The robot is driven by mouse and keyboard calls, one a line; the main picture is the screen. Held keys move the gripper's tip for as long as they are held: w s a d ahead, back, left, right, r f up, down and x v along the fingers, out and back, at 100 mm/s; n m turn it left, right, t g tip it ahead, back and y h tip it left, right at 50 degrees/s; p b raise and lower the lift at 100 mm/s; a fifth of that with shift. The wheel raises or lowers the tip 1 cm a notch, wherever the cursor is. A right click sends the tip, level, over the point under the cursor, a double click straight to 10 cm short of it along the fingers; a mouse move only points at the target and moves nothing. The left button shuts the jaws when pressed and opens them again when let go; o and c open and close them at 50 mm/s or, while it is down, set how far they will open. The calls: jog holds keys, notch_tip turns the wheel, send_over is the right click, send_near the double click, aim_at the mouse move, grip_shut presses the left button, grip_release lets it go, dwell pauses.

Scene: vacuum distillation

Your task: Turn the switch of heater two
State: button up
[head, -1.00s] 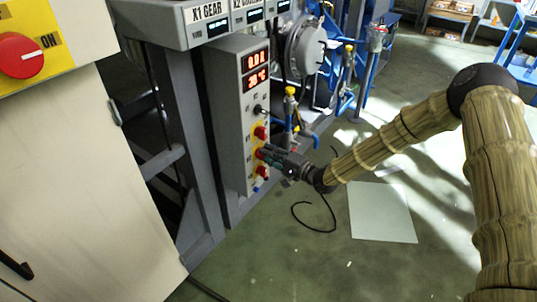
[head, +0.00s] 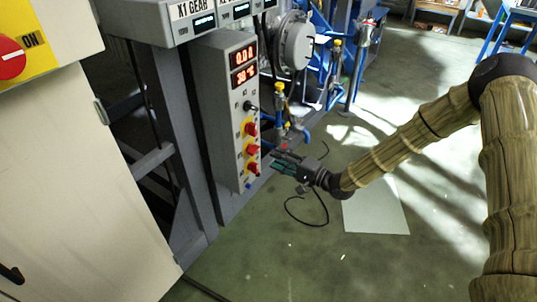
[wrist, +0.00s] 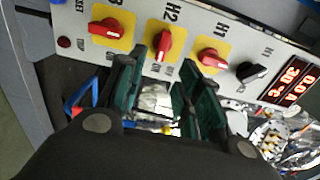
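The switch of heater two (wrist: 163,45) is a red handle on a yellow plate, labelled H2. In the wrist view its handle stands nearly upright, while the H1 switch (wrist: 212,59) and the left red switch (wrist: 107,28) lie slanted. In the head view the H2 switch (head: 252,149) is the middle of the red ones on the grey control box (head: 222,112). My gripper (head: 274,164) is right of the box, apart from it. In the wrist view my gripper (wrist: 161,70) is open and empty, its two green-black fingers spread below the H2 switch.
A black knob (wrist: 251,72) and red number displays (wrist: 290,82) share the panel. Blue pipes and valves (head: 283,105) stand behind the box. A black cable (head: 309,222) and pale sheet (head: 374,208) lie on the floor. A white cabinet (head: 75,180) is at left.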

jog(key=shift+v, duration=1.75)
